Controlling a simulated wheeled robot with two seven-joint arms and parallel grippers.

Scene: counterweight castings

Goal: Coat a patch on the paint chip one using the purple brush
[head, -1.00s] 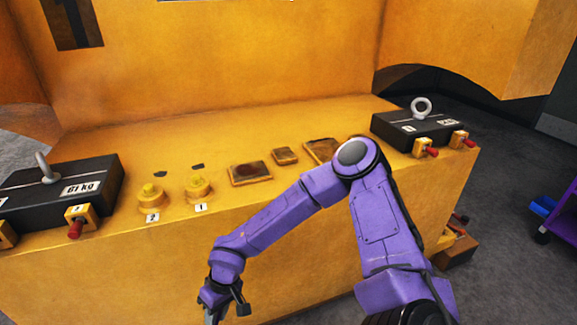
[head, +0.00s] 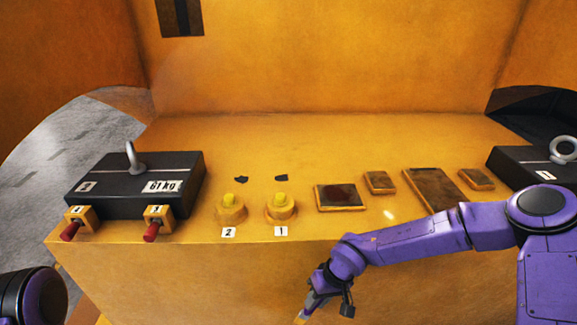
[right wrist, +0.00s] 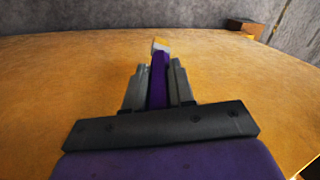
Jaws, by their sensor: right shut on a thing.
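Two small dark paint chips lie on the yellow ledge. The one behind the yellow knob with label 1 is paint chip one (head: 281,178). The other chip (head: 241,180) is behind the knob with label 2. My right gripper (head: 308,304) is low in front of the ledge's front face, below and apart from the chips. It is shut on the purple brush (right wrist: 158,78), whose handle stands between the fingers in the right wrist view. The brush tip is pale with a yellow-orange end. My left gripper is out of view.
Yellow knobs (head: 281,206) and (head: 230,208) stand in front of the chips. Brown framed plates (head: 340,197) and another black weight (head: 530,170) are on the right. A high yellow wall rises behind.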

